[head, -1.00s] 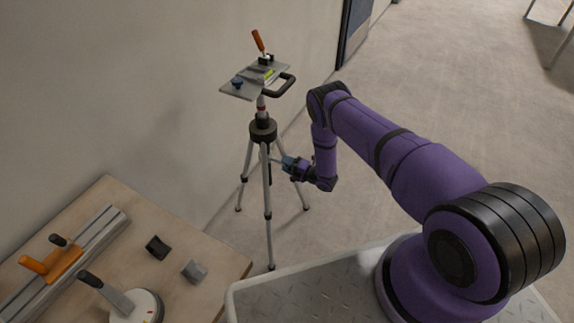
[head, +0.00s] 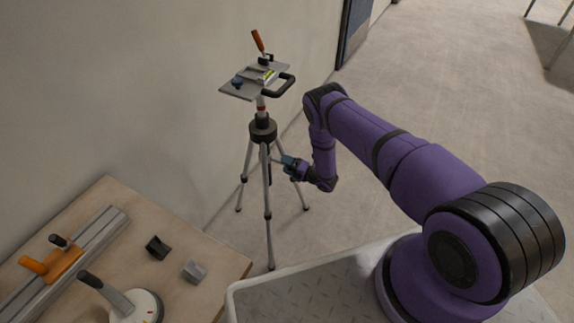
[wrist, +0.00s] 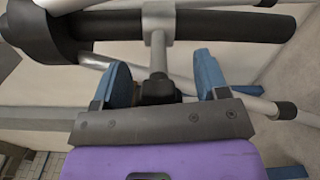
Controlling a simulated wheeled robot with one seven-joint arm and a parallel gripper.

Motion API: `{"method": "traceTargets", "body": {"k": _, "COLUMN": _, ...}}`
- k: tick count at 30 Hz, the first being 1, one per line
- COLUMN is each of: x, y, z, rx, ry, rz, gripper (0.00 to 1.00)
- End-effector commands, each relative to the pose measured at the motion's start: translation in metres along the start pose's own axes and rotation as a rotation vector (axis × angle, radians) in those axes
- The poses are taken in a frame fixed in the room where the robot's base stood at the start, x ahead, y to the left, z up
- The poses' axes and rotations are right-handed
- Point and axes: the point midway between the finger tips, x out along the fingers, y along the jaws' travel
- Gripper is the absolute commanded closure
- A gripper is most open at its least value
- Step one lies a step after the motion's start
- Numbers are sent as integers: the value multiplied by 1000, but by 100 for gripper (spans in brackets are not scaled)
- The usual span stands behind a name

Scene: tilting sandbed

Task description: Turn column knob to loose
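The tripod (head: 267,185) stands on the floor by the wall, with a black collar (head: 262,130) under its column. In the wrist view its dark tube (wrist: 220,25) crosses the top, and a grey clamp with a short rod (wrist: 158,45) points from it toward my palm. The rod ends in a black knob-like piece (wrist: 158,90) between my blue fingers. My gripper (wrist: 160,68) is open around it, with small gaps seeming to show on both sides. In the head view my gripper (head: 286,161) is beside the tripod legs; the knob is too small to make out there.
A tilted plate (head: 240,90) with an orange-handled tool (head: 258,42) and a black handle (head: 282,86) tops the tripod. A wooden table (head: 110,195) with a rail, tools and small blocks is at lower left. Open floor lies to the right.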

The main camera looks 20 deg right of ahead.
Motion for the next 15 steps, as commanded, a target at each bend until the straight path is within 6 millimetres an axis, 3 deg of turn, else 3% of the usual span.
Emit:
{"method": "traceTargets", "body": {"k": 8, "x": 0, "y": 1, "z": 0, "rx": 0, "ry": 0, "rz": 2, "gripper": 33}}
{"method": "traceTargets", "body": {"k": 15, "x": -29, "y": 0, "z": 1, "rx": 1, "ry": -1, "rz": 0, "gripper": 33}}
